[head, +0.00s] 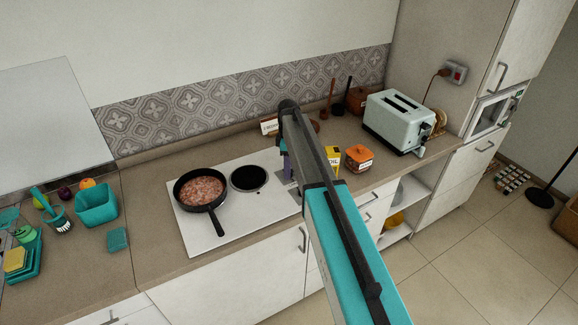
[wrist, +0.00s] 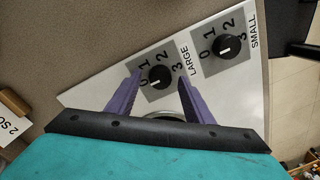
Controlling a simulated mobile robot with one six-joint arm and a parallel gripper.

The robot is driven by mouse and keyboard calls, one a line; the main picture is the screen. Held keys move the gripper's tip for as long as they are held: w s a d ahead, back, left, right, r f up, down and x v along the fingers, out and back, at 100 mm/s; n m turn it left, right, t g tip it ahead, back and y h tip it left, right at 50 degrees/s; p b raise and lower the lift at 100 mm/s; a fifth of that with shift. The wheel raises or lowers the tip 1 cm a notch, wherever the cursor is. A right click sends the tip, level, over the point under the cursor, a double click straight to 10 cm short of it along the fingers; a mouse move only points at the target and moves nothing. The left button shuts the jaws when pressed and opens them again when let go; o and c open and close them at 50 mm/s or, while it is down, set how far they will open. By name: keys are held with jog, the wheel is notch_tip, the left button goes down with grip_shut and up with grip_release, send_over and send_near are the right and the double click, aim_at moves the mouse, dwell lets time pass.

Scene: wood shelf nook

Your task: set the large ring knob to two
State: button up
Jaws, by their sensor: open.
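The large ring knob (wrist: 160,78) is a round black knob on a grey square marked 0, 1, 2, 3, beside the word LARGE in the wrist view. Its small white mark appears to point toward 0. My gripper (wrist: 160,76) has two purple fingers, open, one on each side of this knob; I cannot tell whether they touch it. In the head view my gripper (head: 287,166) is over the right end of the white cooktop (head: 225,226), and my arm hides most of the knob area.
The small ring knob (wrist: 228,46) sits close by, its mark also toward 0. A pan of food (head: 200,188) stands on one ring, and the other ring (head: 248,178) is bare. A yellow box (head: 332,159), an orange-lidded jar (head: 359,158) and a toaster (head: 394,122) stand to the right.

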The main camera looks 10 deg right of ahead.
jog(key=shift+f, duration=0.2)
jog(key=c, duration=1)
jog(key=shift+c, duration=0.2)
